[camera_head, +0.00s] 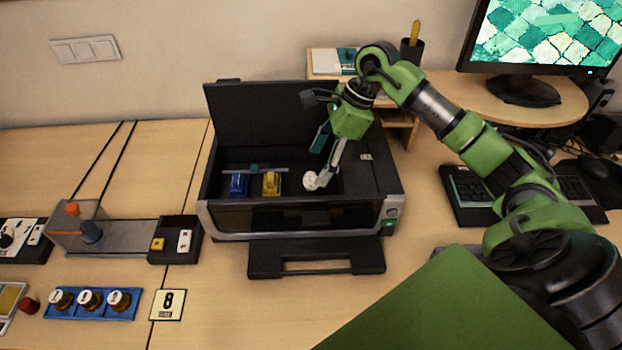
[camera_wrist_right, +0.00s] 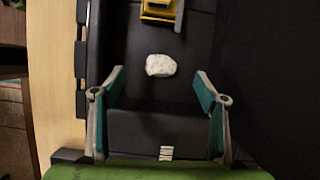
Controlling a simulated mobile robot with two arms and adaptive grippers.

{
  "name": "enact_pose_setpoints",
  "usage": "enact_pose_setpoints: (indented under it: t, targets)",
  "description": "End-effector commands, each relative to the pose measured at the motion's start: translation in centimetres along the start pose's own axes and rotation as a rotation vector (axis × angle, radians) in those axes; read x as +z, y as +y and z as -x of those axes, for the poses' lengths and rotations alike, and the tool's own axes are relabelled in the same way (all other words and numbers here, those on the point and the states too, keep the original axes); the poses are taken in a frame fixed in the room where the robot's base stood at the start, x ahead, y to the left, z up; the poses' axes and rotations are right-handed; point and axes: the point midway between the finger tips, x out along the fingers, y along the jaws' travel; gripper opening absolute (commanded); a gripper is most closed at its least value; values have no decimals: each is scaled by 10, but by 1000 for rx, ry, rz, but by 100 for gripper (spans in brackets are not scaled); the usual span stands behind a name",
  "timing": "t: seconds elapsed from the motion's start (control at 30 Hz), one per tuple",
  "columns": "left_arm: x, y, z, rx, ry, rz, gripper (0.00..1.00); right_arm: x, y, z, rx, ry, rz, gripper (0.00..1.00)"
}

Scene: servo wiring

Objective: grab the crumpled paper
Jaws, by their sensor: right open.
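The crumpled paper (camera_head: 310,181) is a small white ball inside the open black printer-like box (camera_head: 296,218). In the right wrist view the paper (camera_wrist_right: 160,65) lies on the dark floor of the box, beyond the fingertips and roughly midway between them. My right gripper (camera_head: 328,158) reaches down into the box beside the paper. In the right wrist view my right gripper (camera_wrist_right: 160,80) is open, with its two teal-padded fingers spread and nothing between them. My left gripper is not in view.
A yellow block (camera_head: 271,183) and a blue block (camera_head: 238,184) sit in the box, left of the paper. The raised lid (camera_head: 255,115) stands behind. A monitor (camera_head: 530,45) and keyboard (camera_head: 475,196) are at right.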

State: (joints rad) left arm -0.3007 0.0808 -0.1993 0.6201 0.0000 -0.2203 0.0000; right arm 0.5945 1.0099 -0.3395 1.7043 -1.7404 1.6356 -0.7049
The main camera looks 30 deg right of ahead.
Motion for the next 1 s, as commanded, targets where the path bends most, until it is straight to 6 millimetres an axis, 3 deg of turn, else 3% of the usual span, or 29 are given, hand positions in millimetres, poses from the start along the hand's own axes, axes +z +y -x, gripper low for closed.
enact_pose_setpoints:
  t: [0.17,0.47,0.73,0.77,0.87,1.0]
  targets:
    - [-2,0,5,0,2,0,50,1,0,-12,2,-1,-1,67]
    - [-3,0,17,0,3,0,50,1,-2,-53,1,-1,-1,67]
    - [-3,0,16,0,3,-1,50,0,-2,-58,-1,1,0,67]
    - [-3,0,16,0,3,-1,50,0,-2,-58,-1,1,0,64]
    - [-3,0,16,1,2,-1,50,0,-2,-58,-1,1,0,41]
    - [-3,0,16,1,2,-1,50,0,-2,-58,-1,1,0,38]
